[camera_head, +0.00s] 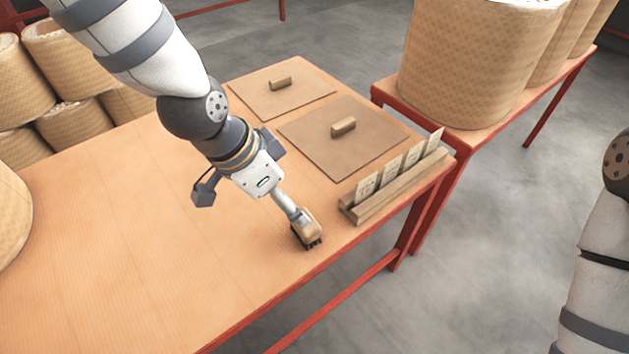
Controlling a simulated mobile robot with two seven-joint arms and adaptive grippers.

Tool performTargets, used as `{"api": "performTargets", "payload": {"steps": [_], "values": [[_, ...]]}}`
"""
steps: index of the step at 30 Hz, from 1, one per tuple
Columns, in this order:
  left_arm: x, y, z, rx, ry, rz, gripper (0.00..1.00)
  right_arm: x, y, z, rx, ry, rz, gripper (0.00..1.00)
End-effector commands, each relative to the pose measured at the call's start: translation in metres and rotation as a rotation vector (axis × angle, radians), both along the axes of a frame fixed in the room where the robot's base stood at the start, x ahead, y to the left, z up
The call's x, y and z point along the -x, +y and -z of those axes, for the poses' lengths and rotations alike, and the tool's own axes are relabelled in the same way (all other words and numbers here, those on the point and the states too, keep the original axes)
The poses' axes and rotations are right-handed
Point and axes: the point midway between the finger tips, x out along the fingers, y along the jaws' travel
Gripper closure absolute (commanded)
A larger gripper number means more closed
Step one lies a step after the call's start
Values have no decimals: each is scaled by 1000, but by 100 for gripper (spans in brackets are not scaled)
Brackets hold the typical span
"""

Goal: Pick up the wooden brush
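The wooden brush (307,230) is near the table's front right edge. Its wooden head has dark bristles facing down, and a pale handle runs up and left towards my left gripper. My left gripper (240,170) is over the table above the handle end, with its dark finger parts spread wide to both sides. It looks open. The far end of the handle is hidden by the gripper body, so contact cannot be seen. My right arm shows at the right edge, but its gripper is out of view.
The wooden table (120,240) has free room at left and front. Two flat boards with small wooden handles (343,127) (280,83) lie behind the brush. A wooden card rack (395,190) stands right of it. Large coils (460,70) stand on a red-framed table at right.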

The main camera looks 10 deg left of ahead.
Motion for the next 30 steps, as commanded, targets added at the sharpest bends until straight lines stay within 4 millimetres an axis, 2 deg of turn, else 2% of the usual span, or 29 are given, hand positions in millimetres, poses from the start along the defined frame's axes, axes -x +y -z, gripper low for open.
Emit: {"api": "performTargets", "payload": {"steps": [3, 9, 14, 21, 29, 30], "values": [[-3, -2, 2, -2, -3, 14, 22, 4, 0, 2, 1, 12, 1, 60], [-13, -13, 49, -1, 7, 13, 22, 19, 0, 16, 0, 68, 1, 60], [-19, -18, 65, -1, -1, 12, 22, 23, 0, 20, 1, 82, 0, 60], [-24, -24, 109, -1, 0, 13, 22, 33, 0, 30, 0, 117, 0, 60], [-28, -27, 112, -1, -10, 12, 22, 33, 0, 31, 0, 117, -1, 60], [-28, -27, 111, -1, -10, 12, 24, 33, 0, 31, 0, 116, -1, 60]]}}
